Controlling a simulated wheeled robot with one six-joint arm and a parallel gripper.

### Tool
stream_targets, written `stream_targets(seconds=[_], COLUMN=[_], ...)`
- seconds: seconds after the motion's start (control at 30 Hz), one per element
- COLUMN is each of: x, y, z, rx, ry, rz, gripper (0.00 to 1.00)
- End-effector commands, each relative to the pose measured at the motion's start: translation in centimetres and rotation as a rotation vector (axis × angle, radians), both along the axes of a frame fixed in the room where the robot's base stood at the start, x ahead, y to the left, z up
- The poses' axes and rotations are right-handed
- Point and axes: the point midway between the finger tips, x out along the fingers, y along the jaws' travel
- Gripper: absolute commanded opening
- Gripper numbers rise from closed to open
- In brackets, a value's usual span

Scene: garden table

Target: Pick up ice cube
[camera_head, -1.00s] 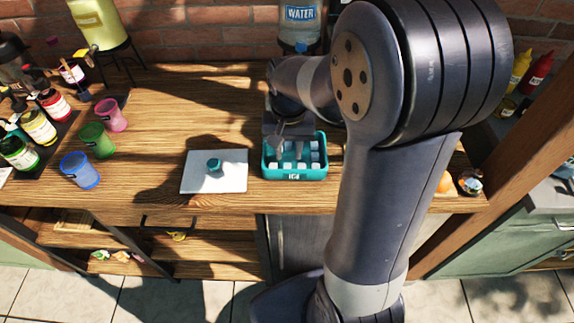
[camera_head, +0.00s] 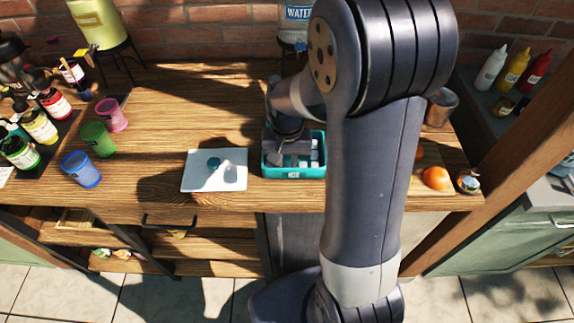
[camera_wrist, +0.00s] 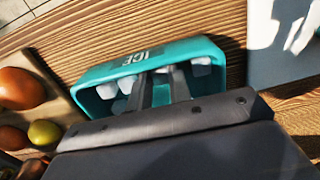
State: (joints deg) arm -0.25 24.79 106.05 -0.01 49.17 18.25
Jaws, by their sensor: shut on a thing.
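Several white ice cubes (camera_wrist: 107,91) lie in a teal tray marked ICE (camera_head: 292,173). The tray also shows in the wrist view (camera_wrist: 185,48). My gripper (camera_wrist: 161,82) reaches down into the tray, with its two fingers close together among the cubes. It is shut on an ice cube, which is mostly hidden between the fingers. In the head view my gripper (camera_head: 286,158) covers the left part of the tray.
Blue (camera_head: 81,169), green (camera_head: 98,139) and pink (camera_head: 111,115) cups stand farther left. An orange (camera_head: 437,178) lies at the right. The table between cups and board is clear.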

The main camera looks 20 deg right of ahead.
Motion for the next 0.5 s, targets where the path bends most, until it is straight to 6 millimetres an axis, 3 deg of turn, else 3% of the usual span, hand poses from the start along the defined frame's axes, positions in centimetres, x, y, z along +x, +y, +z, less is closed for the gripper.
stream_targets(seconds=[0.33, 0.5], x=[0.0, 0.1], y=[0.0, 0.0], z=[0.2, 2.1], rx=[0.000, 0.000], ry=[-0.001, -0.006], rz=[0.000, 0.000], gripper=[0.00, 0.00])
